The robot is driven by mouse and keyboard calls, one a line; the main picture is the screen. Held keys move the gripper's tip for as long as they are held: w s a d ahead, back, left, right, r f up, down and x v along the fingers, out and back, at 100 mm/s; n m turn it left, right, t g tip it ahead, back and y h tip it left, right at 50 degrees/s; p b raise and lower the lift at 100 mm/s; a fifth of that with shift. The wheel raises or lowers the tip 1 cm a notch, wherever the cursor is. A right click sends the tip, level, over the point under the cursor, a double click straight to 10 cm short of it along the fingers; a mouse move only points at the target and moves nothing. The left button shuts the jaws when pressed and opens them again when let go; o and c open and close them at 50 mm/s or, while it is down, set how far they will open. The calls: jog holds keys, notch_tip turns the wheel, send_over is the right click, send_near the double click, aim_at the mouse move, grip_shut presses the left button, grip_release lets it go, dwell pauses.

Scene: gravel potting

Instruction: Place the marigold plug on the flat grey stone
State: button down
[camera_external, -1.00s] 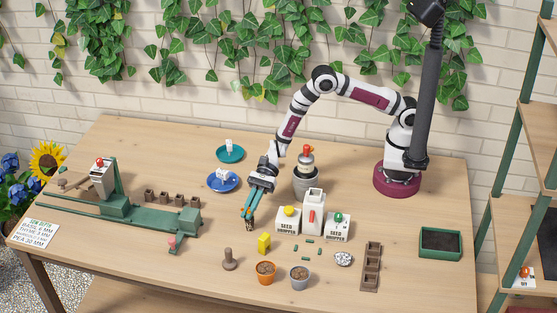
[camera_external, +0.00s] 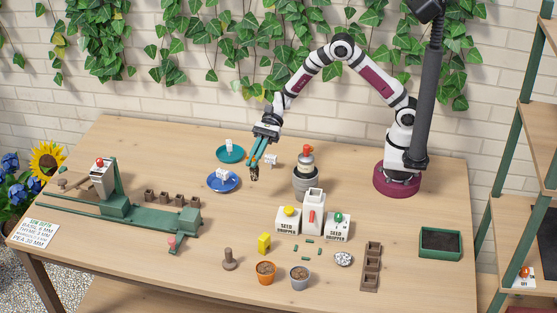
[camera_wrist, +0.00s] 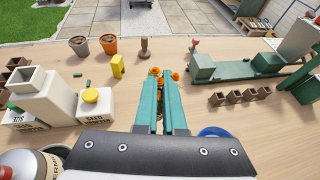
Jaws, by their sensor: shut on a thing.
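My gripper (camera_external: 255,168) is raised above the table, to the right of the blue saucer (camera_external: 231,187). Its teal fingers are shut on the marigold plug (camera_external: 254,177), which shows as a small dark lump at the tips. In the wrist view, the plug's orange flowers (camera_wrist: 155,71) and some brown soil show between and beside the fingertips (camera_wrist: 163,85). I cannot make out a flat grey stone for certain in either view. A white tag (camera_external: 271,160) stands just right of the fingers; what it stands on is not clear.
A teal saucer (camera_external: 230,154) lies behind the blue one. A grey pot with a bottle (camera_external: 306,176) and the seed hoppers (camera_external: 313,213) stand to the right. Two small pots (camera_external: 265,273) and a brown tamper (camera_external: 229,259) are at the front. The green sowing rig (camera_external: 117,207) is left.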

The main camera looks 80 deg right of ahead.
jog(key=s+d+r+m+t+h, duration=0.2)
jog(key=d+r+m+t+h, duration=0.35)
jog(key=d+r, duration=0.55)
jog(key=s+d+r+m+t+h, duration=0.4)
jog(key=d+r+m, duration=0.4)
jog(key=r, duration=0.5)
jog(key=w+a+f+n+g+y, duration=0.2)
jog(key=w+a+f+n+y, duration=0.1)
jog(key=f, duration=0.8)
jog(key=w+a+f+n+g+y, duration=0.2)
jog(key=w+a+f+n+g, duration=0.1)
jog(key=f, duration=0.8)
jog(key=w+a+f+n+g+y, duration=0.2)
jog(key=a+f+n, duration=0.3)
jog(key=f, duration=0.7)
jog(key=shift+w+a+n+g+y, duration=0.3)
jog(key=shift+w+a+y, duration=0.25)
jog(key=shift+y, duration=0.3)
jog(key=shift+f, duration=0.25)
